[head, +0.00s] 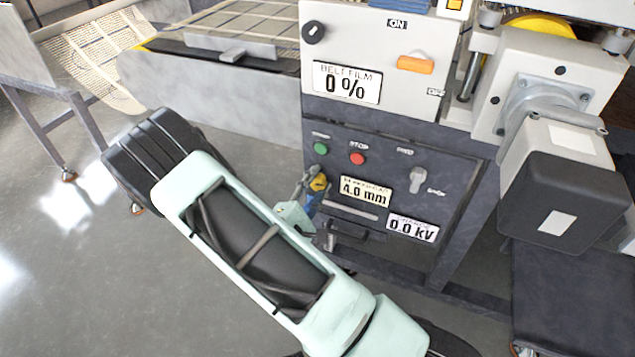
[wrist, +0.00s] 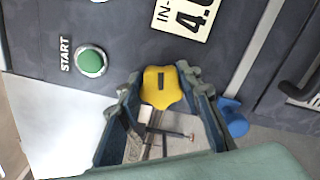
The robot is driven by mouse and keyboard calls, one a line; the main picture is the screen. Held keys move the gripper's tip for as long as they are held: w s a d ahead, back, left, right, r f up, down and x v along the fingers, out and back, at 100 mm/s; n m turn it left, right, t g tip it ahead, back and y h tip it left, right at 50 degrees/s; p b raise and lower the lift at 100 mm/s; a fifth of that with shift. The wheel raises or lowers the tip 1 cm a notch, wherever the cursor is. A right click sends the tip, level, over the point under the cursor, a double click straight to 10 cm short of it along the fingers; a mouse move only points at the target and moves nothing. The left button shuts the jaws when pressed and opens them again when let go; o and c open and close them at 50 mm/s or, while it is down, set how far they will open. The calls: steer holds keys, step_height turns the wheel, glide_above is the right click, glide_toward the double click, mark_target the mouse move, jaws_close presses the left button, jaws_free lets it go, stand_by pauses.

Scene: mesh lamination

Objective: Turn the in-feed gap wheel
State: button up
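The in-feed gap wheel is a yellow lobed knob (wrist: 161,89) with a dark slot mark, set on the dark panel. In the head view the small yellow wheel (head: 318,183) shows just left of the 4.0 mm plate (head: 366,191). My gripper (wrist: 158,84) has one fingertip on each side of the wheel, left and right in the wrist view. Both tips are at or very near its edges; whether they press on it cannot be made out. In the head view my gripper (head: 312,184) reaches the panel from the lower left, partly hidden by my arm.
The green START button (wrist: 92,63) is left of the wheel. A blue knob (wrist: 233,118) sits close outside the right finger. The red stop button (head: 357,158), a grey selector (head: 417,180) and a dark handle (head: 350,232) are nearby. Open floor (head: 60,290) lies left.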

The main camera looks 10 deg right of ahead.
steer(key=o, duration=0.5)
steer(key=v, duration=1.2)
